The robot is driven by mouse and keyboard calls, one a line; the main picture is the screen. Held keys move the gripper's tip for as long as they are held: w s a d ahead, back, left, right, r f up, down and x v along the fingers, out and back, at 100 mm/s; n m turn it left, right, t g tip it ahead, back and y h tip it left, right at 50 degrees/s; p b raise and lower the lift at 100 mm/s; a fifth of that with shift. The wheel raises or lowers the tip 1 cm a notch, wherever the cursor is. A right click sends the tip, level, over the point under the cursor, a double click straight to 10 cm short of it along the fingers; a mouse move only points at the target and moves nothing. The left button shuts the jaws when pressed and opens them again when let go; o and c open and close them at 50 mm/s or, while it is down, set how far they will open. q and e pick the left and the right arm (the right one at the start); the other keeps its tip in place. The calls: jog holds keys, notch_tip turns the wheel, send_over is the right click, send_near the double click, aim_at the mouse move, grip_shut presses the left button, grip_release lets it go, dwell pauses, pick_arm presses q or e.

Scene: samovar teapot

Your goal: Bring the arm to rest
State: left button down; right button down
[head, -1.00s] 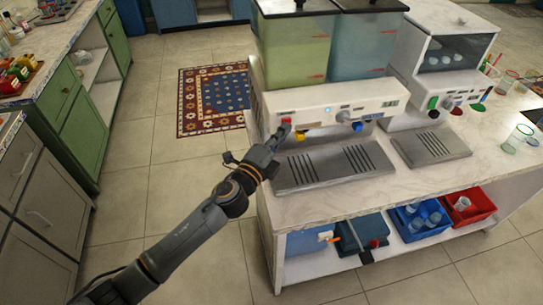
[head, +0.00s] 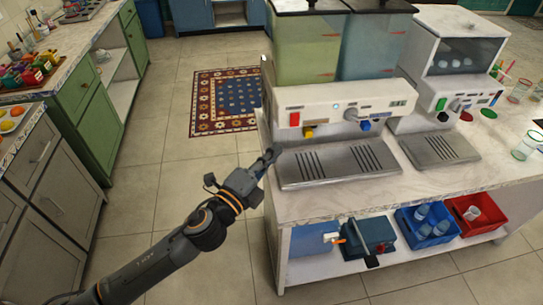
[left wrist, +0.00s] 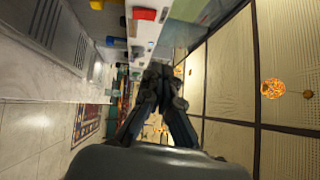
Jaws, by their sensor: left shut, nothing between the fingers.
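My left arm comes in from the lower left of the head view. Its gripper (head: 270,156) is shut and empty, in the air at the left front corner of the white counter. It is just left of the drip tray (head: 338,164) and apart from the drink dispenser (head: 345,112). The left wrist view shows the gripper's fingers (left wrist: 161,75) together with nothing between them. That view is turned on its side, with the dispenser's red switch (left wrist: 145,14) near the top. My right gripper is in neither view.
The counter edge (head: 400,200) is close to my left arm. A blue bin (head: 428,238) and a red bin (head: 492,230) stand on the shelf below. Green and grey cabinets (head: 92,115) line the left. The tiled floor between (head: 160,180) is clear.

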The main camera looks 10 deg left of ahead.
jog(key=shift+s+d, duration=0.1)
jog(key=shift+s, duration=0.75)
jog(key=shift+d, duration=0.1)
